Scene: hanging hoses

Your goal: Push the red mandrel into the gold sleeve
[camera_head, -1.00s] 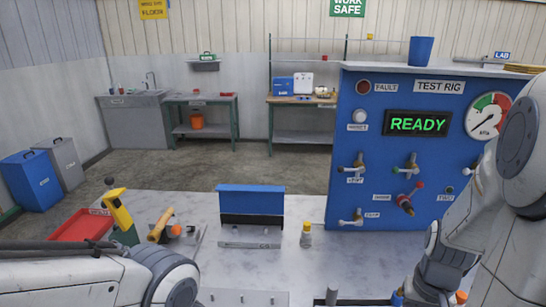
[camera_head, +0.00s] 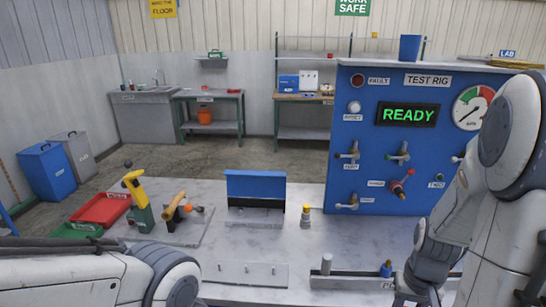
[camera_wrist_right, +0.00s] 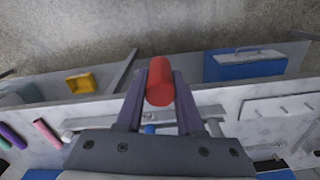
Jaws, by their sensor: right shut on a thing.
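The red mandrel (camera_wrist_right: 160,82) is a short cylinder held between the two dark fingers of my right gripper (camera_wrist_right: 160,95) in the right wrist view. In the head view my right arm comes down at the right edge, and its fingers and the mandrel are out of the picture. A gold tube (camera_head: 173,207), which looks like the gold sleeve, sits tilted on a stand at the left of the bench, with an orange ball beside it. It is well away from my right arm. My left arm crosses the lower left; its gripper is out of view.
A yellow and green tool (camera_head: 136,199) and a red tray (camera_head: 101,208) are left of the gold tube. A blue-topped block (camera_head: 255,186) and a small yellow-capped bottle (camera_head: 305,216) stand mid-bench. A rail with a grey post (camera_head: 326,263) and blue fitting (camera_head: 386,269) lies in front. The blue test rig (camera_head: 377,150) stands at right.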

